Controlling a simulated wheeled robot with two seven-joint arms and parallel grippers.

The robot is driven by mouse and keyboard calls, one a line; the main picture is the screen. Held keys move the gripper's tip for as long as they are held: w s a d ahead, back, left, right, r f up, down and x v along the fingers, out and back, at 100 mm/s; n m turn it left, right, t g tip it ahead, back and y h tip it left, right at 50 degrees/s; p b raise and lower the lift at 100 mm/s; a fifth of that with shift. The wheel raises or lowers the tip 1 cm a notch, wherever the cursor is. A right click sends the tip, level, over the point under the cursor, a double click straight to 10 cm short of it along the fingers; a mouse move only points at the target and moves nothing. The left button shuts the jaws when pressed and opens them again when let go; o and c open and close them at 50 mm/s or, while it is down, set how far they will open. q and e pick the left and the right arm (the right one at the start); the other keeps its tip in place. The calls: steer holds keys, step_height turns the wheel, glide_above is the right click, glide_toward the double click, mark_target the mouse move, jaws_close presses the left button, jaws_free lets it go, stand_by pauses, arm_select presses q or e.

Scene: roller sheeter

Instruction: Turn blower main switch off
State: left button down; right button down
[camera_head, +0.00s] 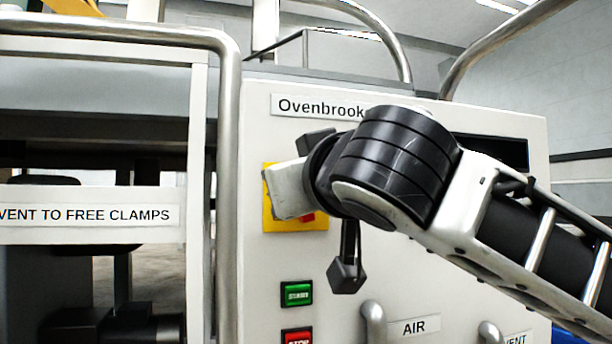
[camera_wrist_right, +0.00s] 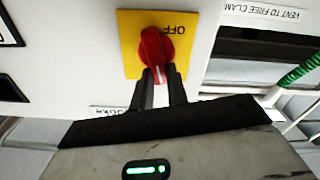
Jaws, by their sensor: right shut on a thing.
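The main switch is a red rotary knob (camera_wrist_right: 153,48) on a yellow plate (camera_wrist_right: 128,35), set in the pale machine panel. The wrist view shows the panel upside down, with the word OFF on the plate beside the knob. The knob stands roughly in line with my fingers. My right gripper (camera_wrist_right: 160,78) is shut on the knob, one black finger on each side. In the head view my right wrist covers most of the yellow plate (camera_head: 282,226); only a sliver of the red knob (camera_head: 308,217) shows. My left gripper is out of view.
Green START (camera_head: 296,293) and red STOP (camera_head: 297,337) buttons sit below the switch. Metal handles near the AIR label (camera_head: 414,327) stick out at lower right. A vertical metal rail (camera_head: 228,200) stands close left of the panel.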

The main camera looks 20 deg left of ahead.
arm_select(q)
steer(key=p, duration=0.2)
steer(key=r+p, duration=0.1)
steer(key=p, duration=0.1)
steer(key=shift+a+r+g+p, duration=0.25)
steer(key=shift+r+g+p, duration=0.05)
steer(key=shift+p, duration=0.05)
arm_select(e)
steer(key=n, duration=0.5)
steer(key=f+n, duration=0.1)
steer(key=n, duration=0.3)
steer(key=a+n, duration=0.1)
steer(key=n, duration=0.4)
steer(key=shift+s+a+f+n, duration=0.1)
steer(key=shift+s+f+n, duration=0.2)
steer(key=shift+s+f, duration=0.1)
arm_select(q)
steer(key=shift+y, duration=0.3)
arm_select(e)
steer(key=c, duration=1.4)
jaws_free()
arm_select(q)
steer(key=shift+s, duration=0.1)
